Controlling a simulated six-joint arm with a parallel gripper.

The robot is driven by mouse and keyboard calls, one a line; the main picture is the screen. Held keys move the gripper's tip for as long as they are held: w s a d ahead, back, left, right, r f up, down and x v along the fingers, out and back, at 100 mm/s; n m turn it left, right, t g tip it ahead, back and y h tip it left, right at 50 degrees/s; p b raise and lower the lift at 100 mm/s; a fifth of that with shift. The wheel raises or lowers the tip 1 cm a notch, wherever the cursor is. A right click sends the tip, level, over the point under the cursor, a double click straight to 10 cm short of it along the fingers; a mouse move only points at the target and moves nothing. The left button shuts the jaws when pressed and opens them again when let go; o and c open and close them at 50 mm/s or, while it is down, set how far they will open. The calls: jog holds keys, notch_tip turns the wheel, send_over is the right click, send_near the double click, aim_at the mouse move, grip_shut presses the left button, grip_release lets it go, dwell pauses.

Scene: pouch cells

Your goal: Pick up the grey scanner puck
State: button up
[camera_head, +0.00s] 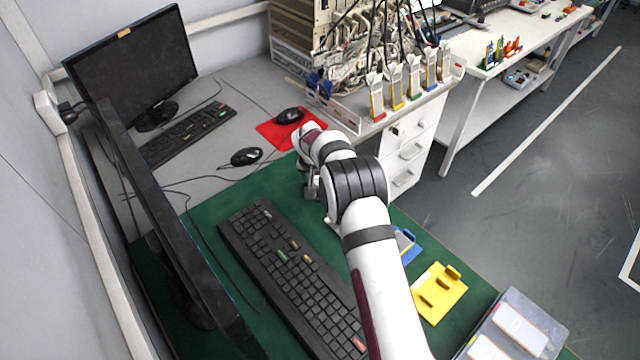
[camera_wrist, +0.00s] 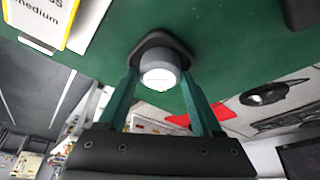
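The grey scanner puck (camera_wrist: 161,68), a short grey cylinder with a pale end face and a dark flared base, stands on the green mat in the wrist view. My gripper (camera_wrist: 159,78) has its two green fingers on either side of the puck, with the tips close to its sides. The fingers are wide apart, and I see no clear grip on the puck. In the head view my gripper (camera_head: 312,184) is low over the mat's far end, mostly hidden by my wrist. The puck cannot be made out there.
A black keyboard (camera_head: 290,270) lies left of my arm, with a monitor beyond it. A blue holder (camera_head: 406,246), a yellow holder (camera_head: 438,292) and a clear tray (camera_head: 520,312) are on the right. A white and yellow labelled box (camera_wrist: 45,18) is near the gripper.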

grip_shut()
notch_tip(320, 180, up, 4)
jog(key=shift+r, duration=0.25)
jog(key=s+d+r+n+y, duration=0.1)
jog(key=s+d+r+n, duration=0.15)
jog(key=d, duration=0.35)
jog(key=s+d+r+n+y, duration=0.1)
jog(key=d+r, duration=0.3)
jog(key=d, duration=0.2)
jog(key=shift+n, duration=0.45)
jog(key=w+a+f, duration=0.1)
jog(key=a+f, duration=0.1)
jog(key=a, duration=0.1)
jog(key=w+a+f, duration=0.1)
jog(key=a+f, duration=0.1)
jog(key=a, duration=0.2)
jog(key=w+a+f, duration=0.1)
jog(key=a+f, duration=0.1)
jog(key=a, duration=0.2)
jog(key=shift+w+a+f, duration=0.15)
jog(key=shift+w+f, duration=0.05)
jog(key=shift+f, duration=0.05)
jog(key=shift+a+f, duration=0.2)
jog(key=shift+f, duration=1.9)
